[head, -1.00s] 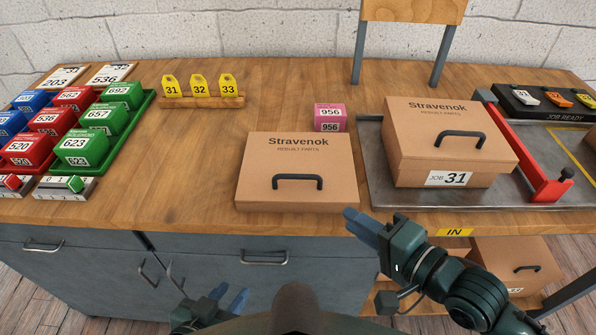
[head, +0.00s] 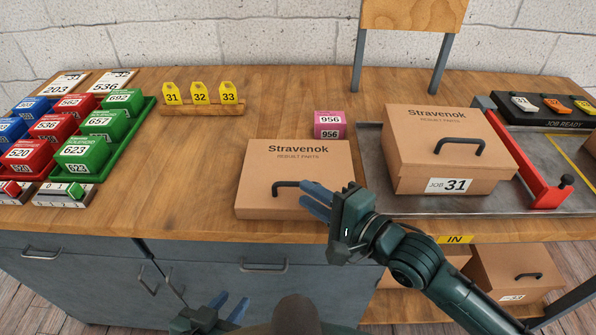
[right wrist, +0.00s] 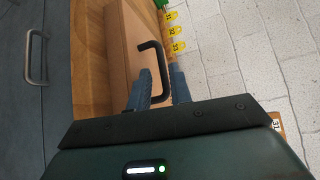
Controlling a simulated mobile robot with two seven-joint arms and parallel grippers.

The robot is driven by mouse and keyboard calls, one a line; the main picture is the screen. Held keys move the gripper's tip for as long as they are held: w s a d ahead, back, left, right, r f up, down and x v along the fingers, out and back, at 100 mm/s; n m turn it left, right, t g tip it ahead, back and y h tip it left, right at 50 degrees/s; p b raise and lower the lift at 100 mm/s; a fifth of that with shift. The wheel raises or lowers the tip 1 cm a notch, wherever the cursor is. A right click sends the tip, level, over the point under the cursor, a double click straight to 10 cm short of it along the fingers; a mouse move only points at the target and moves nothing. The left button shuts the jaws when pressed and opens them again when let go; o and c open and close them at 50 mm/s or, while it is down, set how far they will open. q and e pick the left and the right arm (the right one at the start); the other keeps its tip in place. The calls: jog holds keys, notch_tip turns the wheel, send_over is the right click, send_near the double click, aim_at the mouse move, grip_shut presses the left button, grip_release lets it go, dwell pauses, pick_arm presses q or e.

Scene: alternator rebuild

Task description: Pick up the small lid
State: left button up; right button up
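The small cardboard lid (head: 270,155), marked Stravenok, lies on the workbench left of the JOB 31 box. Its black handle (head: 283,184) faces me. My right gripper (head: 316,197) is at the handle's right end, fingers apart, and hides part of it. In the right wrist view the lid (right wrist: 128,45) is ahead, and its handle (right wrist: 152,46) reaches down between the open fingers (right wrist: 160,82). I cannot tell whether they touch it. My left gripper (head: 228,308) is low in front of the bench, open and empty.
The JOB 31 box (head: 420,165) with its own handled lid stands on a grey mat, beside a red bar (head: 530,170). A pink 956 box (head: 328,124) is behind the small lid. A green tray (head: 150,105) holds coloured boxes at left.

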aim_at(295, 186)
jog(key=x, duration=0.4)
jog(key=shift+r, duration=0.1)
jog(key=shift+s, duration=0.1)
grip_shut()
